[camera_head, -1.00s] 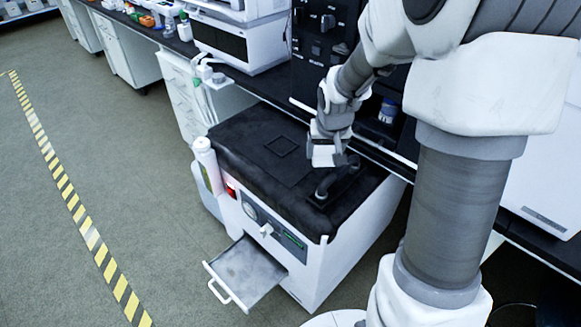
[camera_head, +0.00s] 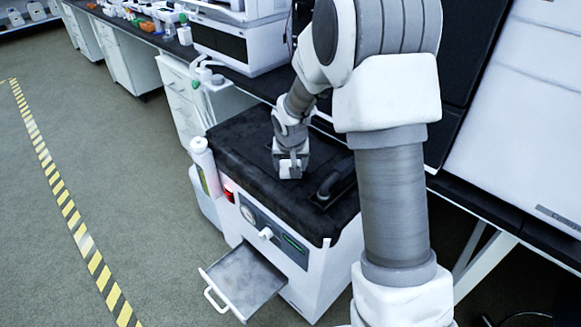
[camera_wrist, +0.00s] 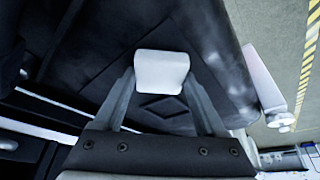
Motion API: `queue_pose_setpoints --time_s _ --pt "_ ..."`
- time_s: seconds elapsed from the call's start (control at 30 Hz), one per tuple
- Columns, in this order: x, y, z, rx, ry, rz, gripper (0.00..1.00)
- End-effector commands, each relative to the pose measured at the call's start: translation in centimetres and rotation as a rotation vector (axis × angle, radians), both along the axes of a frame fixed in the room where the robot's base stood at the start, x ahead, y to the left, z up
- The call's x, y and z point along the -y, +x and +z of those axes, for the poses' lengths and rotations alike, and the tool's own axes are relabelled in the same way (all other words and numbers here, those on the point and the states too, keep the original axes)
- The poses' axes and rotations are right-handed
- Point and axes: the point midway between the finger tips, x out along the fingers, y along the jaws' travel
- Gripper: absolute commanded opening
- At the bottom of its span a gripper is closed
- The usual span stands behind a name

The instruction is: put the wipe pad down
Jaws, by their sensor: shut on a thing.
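The white wipe pad (camera_wrist: 161,72) is between the fingertips of my gripper (camera_wrist: 160,78) in the wrist view, and the jaws are shut on it. In the head view my gripper (camera_head: 290,168) points down over the black top (camera_head: 240,140) of the white floor-standing unit, left of the black handle on that top. The pad (camera_head: 290,170) shows there as a small pale block between the fingers. I cannot tell whether the pad touches the black top. A square outline on the top shows beyond the pad in the wrist view.
A black handle (camera_head: 328,183) rises from the top's right part. A white cylinder (camera_head: 203,160) stands at the unit's left corner. An open tray (camera_head: 246,277) juts out low at the front. The bench with instruments (camera_head: 240,40) is behind. The top's left part is clear.

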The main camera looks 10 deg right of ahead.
Motion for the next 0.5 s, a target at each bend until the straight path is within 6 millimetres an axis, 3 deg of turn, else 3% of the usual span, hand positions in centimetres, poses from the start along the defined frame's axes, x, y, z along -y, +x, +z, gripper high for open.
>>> queue_pose_setpoints --time_s 0.3,0.33,0.43,0.5 --pt "-0.01 0.02 -0.38 0.001 0.001 0.0 0.21" --pt "0.01 0.03 -0.19 0.001 0.001 0.0 0.79" --pt "0.01 0.02 -0.16 0.001 0.0 0.0 0.97" --pt "0.02 0.02 -0.16 0.001 0.0 0.0 1.0"
